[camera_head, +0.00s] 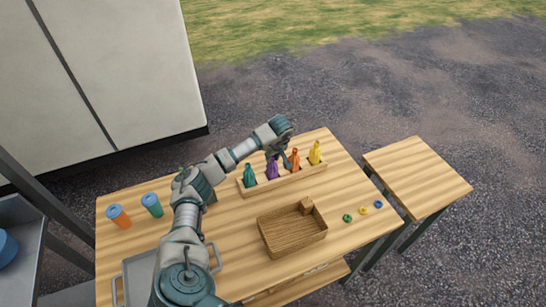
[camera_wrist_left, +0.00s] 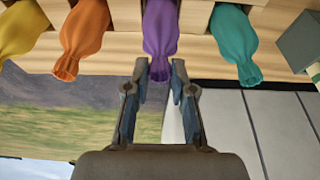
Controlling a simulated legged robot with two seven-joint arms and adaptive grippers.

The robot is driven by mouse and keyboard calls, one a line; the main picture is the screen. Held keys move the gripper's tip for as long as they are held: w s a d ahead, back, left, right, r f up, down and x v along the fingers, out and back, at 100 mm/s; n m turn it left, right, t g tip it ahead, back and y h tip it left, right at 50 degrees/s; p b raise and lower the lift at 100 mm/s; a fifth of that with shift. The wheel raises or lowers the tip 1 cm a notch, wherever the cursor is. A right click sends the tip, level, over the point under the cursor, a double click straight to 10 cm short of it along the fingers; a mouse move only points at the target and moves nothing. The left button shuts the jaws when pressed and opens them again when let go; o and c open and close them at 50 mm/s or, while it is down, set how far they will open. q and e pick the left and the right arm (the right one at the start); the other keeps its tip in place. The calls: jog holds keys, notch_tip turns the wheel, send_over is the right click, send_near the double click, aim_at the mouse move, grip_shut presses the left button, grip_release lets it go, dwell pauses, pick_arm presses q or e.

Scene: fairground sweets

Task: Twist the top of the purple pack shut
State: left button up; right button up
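The purple pack (camera_head: 271,168) stands in the wooden rack (camera_head: 262,185) between a teal pack (camera_head: 249,177) and an orange pack (camera_head: 295,160). In the left wrist view the purple pack (camera_wrist_left: 160,35) hangs down from the top of the picture, its gathered top end towards my gripper. My left gripper (camera_head: 284,161) reaches down at the purple pack. In the left wrist view its fingers (camera_wrist_left: 160,72) are apart, one on each side of the pack's top end. Whether they touch it I cannot tell. My right gripper is not in view.
A yellow pack (camera_head: 315,153) stands at the rack's right end. A brown wooden box (camera_head: 292,240) is in front. Two cylinders (camera_head: 152,206) stand on the left. A side table (camera_head: 418,178) is empty.

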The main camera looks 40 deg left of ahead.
pick_arm(q)
jog(key=m, duration=0.4)
jog(key=shift+a+t+h, duration=0.1)
jog(key=shift+t+h, duration=0.2)
jog(key=shift+t, duration=0.1)
jog(key=shift+c, duration=0.2)
jog(key=m+h, duration=0.1)
jog(key=m, duration=0.2)
jog(key=shift+m+t, duration=0.4)
jog(key=m, duration=0.2)
jog(key=shift+m+h+b, duration=0.35)
jog(key=shift+m+h, duration=0.05)
jog(key=o, duration=0.7)
jog(key=shift+d, duration=0.2)
notch_tip(320, 180, up, 5)
jog(key=p, duration=0.3)
jog(key=shift+p, duration=0.35)
